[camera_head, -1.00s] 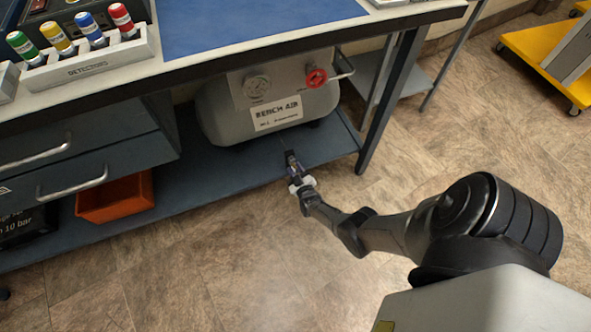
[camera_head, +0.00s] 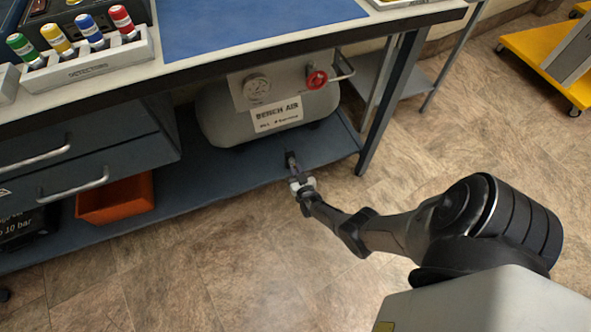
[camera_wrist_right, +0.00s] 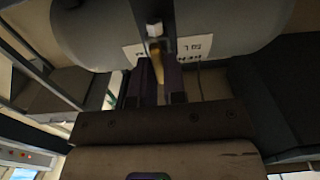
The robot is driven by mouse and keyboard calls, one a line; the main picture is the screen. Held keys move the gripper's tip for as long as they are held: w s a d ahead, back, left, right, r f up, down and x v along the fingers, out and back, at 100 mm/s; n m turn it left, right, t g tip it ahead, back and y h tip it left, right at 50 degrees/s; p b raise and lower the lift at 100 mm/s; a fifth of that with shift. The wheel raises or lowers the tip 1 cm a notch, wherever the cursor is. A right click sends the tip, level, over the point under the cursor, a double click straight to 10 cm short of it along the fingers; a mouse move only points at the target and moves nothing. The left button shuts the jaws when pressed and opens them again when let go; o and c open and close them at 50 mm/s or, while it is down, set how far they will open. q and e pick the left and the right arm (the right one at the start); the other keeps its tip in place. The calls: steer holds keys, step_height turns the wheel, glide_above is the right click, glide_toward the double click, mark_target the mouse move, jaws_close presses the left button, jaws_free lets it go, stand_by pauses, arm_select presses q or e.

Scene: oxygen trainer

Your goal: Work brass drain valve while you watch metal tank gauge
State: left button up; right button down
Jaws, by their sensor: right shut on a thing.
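The grey metal tank (camera_head: 215,118) sits on the shelf under the bench, with a "BENCH AIR" label. Its round gauge (camera_head: 257,88) is on the front panel; the needle is too small to read. My right gripper (camera_head: 291,160) is low in front of the tank, near the shelf's front edge. In the right wrist view the brass drain valve (camera_wrist_right: 158,66) shows as a brass-coloured piece between the fingers (camera_wrist_right: 154,40), below the tank. The right gripper is shut on it. The valve cannot be made out in the head view. My left gripper is out of view.
A red knob (camera_head: 316,78) and a metal handle are at the tank's right. A bench leg (camera_head: 390,105) stands right of the gripper. An orange bin (camera_head: 115,200) is under the drawers at left. The floor in front is clear.

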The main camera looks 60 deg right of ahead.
stand_by(0.3)
steer(key=c, duration=1.3)
jaws_free()
steer(key=shift+s, duration=0.15)
steer(key=shift+o, duration=0.6)
steer(key=p+v, duration=0.5)
steer(key=v, duration=0.9)
